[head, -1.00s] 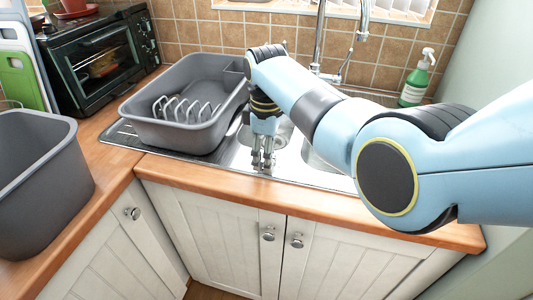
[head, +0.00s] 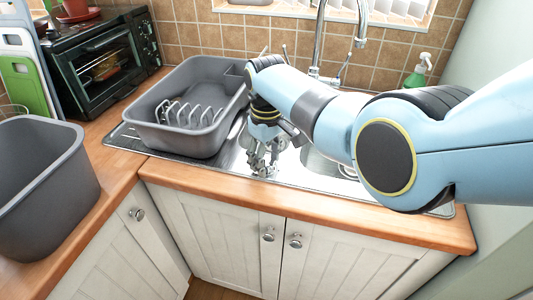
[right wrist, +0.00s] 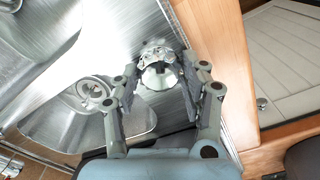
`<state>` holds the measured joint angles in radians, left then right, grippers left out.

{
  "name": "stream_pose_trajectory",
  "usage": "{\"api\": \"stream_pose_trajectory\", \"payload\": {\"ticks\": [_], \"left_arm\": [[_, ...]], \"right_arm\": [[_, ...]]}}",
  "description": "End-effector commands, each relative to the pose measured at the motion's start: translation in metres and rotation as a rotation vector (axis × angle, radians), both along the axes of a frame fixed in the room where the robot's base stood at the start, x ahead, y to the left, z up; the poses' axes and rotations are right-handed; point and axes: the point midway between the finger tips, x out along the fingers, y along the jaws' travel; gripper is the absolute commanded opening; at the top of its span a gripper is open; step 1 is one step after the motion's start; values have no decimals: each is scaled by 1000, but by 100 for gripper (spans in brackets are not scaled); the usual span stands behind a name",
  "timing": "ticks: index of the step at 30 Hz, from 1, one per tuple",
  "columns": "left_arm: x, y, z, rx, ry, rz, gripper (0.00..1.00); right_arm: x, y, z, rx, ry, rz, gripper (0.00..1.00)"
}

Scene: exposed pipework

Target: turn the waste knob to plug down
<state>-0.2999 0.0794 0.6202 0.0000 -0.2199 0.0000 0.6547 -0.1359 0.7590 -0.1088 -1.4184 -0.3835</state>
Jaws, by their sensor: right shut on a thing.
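The waste knob (right wrist: 156,56) is a small shiny metal knob on the steel sink's front ledge, seen in the right wrist view. My right gripper (right wrist: 158,76) has its fingers on either side of the knob and is shut on it. In the head view my right gripper (head: 262,163) points down at the sink edge and hides the knob. The sink (right wrist: 40,55) shows a round drain (right wrist: 92,92) in its basin; whether the plug is up or down I cannot tell. My left gripper is not in view.
A grey dish tub (head: 170,137) with a rack stands left of my right gripper. The tap (head: 318,45) rises behind my right arm, and a green spray bottle (head: 416,77) stands at the back right. A grey bin (head: 45,200) sits on the left counter.

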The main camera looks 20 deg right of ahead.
Motion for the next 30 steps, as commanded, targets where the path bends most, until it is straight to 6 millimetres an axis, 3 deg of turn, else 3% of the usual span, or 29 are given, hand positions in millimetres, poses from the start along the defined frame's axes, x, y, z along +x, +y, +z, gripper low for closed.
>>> {"api": "stream_pose_trajectory", "payload": {"ticks": [30], "left_arm": [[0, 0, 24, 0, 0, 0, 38]], "right_arm": [[0, 0, 0, -1, -1, -913, 12]]}}
